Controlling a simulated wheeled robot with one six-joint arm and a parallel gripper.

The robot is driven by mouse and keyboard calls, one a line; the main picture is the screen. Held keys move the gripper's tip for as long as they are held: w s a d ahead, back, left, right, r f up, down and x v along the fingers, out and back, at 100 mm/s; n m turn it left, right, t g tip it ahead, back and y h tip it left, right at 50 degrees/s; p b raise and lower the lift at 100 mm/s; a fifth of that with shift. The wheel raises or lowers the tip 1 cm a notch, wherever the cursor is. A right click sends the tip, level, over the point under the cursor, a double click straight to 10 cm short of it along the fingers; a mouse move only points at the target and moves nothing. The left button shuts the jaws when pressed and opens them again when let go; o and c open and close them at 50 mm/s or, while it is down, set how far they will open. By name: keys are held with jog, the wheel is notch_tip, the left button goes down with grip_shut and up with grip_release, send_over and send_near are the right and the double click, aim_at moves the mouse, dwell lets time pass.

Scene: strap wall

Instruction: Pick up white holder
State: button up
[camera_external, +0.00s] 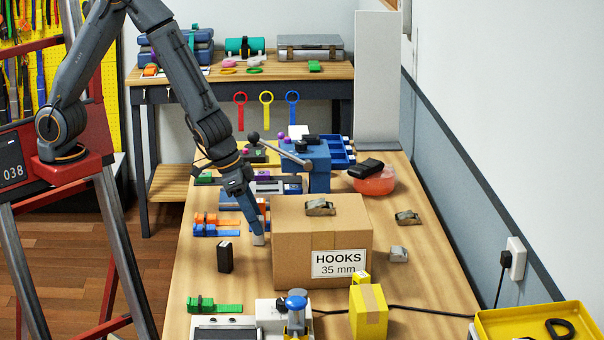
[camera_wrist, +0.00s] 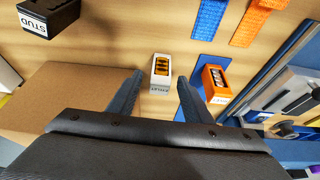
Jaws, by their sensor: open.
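The white holder (camera_wrist: 160,70) stands on the wooden table with a printed label on its front and dark and yellow pieces inside. In the external view the white holder (camera_external: 258,240) shows small and partly hidden below my gripper (camera_external: 250,220). In the wrist view my gripper (camera_wrist: 160,82) is open, with one finger to each side of the white holder in the picture. Nothing is held. I cannot tell how far the fingertips are above it.
An orange holder (camera_wrist: 214,82) stands close to the right finger. A black holder marked STUD (camera_wrist: 48,20) is at upper left; it also shows in the external view (camera_external: 225,257). A HOOKS carton (camera_external: 300,250) stands just right of my gripper. Blue and orange straps (camera_wrist: 208,18) lie nearby.

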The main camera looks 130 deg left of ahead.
jog(key=shift+b+x, duration=0.3)
jog(key=shift+x, duration=0.85)
grip_shut()
jog(key=shift+r, duration=0.1)
